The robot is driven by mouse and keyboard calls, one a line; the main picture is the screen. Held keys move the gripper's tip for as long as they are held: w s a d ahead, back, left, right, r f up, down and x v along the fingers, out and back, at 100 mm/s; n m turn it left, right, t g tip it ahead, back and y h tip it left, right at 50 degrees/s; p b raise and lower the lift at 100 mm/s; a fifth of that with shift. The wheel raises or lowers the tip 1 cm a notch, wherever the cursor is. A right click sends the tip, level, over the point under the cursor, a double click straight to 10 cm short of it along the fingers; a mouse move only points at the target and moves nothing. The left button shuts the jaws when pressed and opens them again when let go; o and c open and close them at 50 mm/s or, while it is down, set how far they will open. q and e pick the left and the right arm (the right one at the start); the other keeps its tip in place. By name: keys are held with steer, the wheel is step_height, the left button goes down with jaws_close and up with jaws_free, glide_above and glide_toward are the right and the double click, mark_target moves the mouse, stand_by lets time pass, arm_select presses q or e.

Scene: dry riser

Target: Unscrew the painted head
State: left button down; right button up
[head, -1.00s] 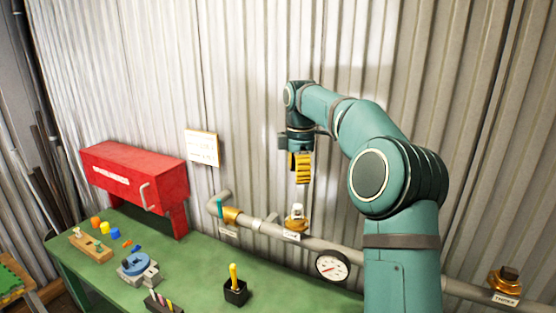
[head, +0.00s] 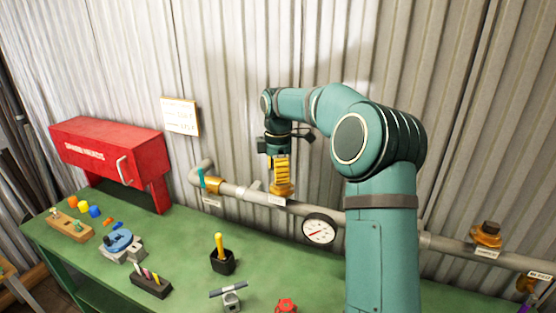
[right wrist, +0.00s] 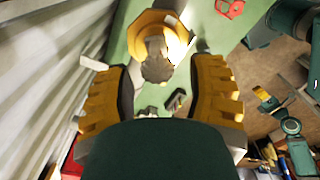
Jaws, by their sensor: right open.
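The painted head (right wrist: 157,68) shows in the right wrist view as a pale, greyish piece on a round brass fitting (right wrist: 140,35). In the head view the brass fitting (head: 282,190) sits on top of the grey pipe (head: 316,211) with a white tag below it. The head itself is hidden there by the yellow fingers. My right gripper (head: 280,180) points down directly over the fitting. In the right wrist view its two yellow fingers (right wrist: 155,72) are open, one on each side of the head, with visible gaps. My left gripper is not in view.
A pressure gauge (head: 320,230) and a second brass fitting (head: 487,236) are further right along the pipe. The green bench (head: 180,255) bears a red cabinet (head: 107,150), a black holder with a yellow tool (head: 222,262) and a blue-topped vise (head: 118,243). Corrugated wall stands close behind.

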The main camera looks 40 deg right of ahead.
steer(key=shift+f, duration=1.05)
jaws_close()
steer(key=n+p, duration=0.2)
steer(key=n, duration=0.1)
steer(key=shift+s+r, duration=0.15)
steer(key=shift+s, duration=0.05)
steer(key=shift+a+n+p, duration=0.1)
steer(key=shift+n+p, duration=0.4)
steer(key=shift+n, duration=0.6)
steer(key=shift+s+f+n, duration=0.1)
steer(key=shift+f+n, duration=0.1)
steer(key=shift+n, duration=0.1)
